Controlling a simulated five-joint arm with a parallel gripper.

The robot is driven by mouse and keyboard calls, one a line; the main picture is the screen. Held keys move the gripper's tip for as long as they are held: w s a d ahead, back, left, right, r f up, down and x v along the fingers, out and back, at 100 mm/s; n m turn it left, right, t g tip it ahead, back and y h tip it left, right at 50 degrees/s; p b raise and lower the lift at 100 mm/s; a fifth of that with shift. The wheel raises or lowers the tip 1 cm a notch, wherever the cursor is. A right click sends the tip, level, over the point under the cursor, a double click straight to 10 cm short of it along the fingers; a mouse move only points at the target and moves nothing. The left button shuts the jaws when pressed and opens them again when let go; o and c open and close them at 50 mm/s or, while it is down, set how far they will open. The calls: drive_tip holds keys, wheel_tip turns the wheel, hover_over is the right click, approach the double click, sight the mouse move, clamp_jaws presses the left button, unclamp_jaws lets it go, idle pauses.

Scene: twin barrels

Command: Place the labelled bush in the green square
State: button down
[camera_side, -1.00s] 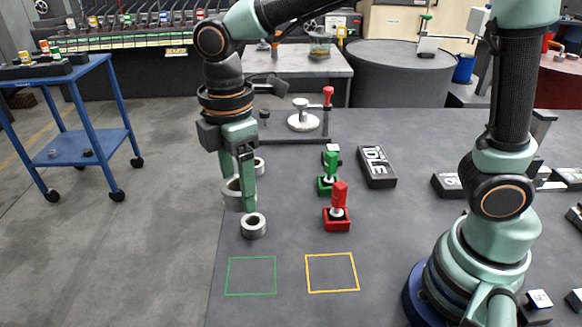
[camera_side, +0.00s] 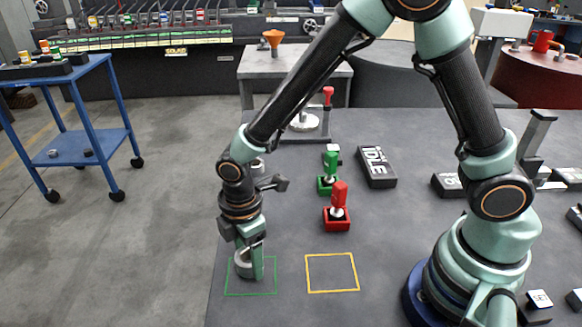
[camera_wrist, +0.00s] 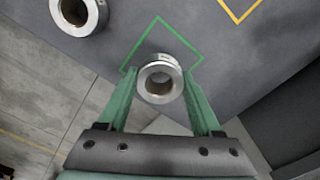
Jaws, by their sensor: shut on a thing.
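My gripper (camera_side: 250,272) is shut on a silver ring-shaped bush (camera_side: 241,264), which also shows between the fingers in the wrist view (camera_wrist: 160,93). The held bush is over the left part of the green square (camera_side: 268,294) in the side view. In the wrist view it overlaps the near part of the green outline (camera_wrist: 180,38). I cannot tell whether it touches the table. No label is readable on it. A second silver bush (camera_wrist: 77,14) lies at the top left of the wrist view.
A yellow square (camera_side: 332,291) is to the right of the green one, and empty. Red (camera_side: 338,208) and green (camera_side: 329,175) toggle clamps and a black IDLE block (camera_side: 376,167) stand farther back. The table's left edge is close to the green square.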

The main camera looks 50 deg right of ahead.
drive_tip(key=shift+f, duration=1.35)
drive_tip(key=shift+f, duration=0.1)
drive_tip(key=shift+c, duration=0.3)
unclamp_jaws()
wheel_tip(320, 180, up, 12)
drive_tip(key=s+d+r+m+t, duration=0.2)
drive_tip(key=d+r+m, duration=0.4)
drive_tip(key=d+m, duration=0.2)
drive_tip(key=s+d+r+m+t, duration=0.2)
drive_tip(key=d+r+m, duration=0.4)
drive_tip(key=d, duration=0.5)
drive_tip(key=shift+s+d+r+m+t, duration=0.2)
drive_tip(key=shift+d+r+m+t, duration=0.1)
drive_tip(key=shift+m+t, duration=0.55)
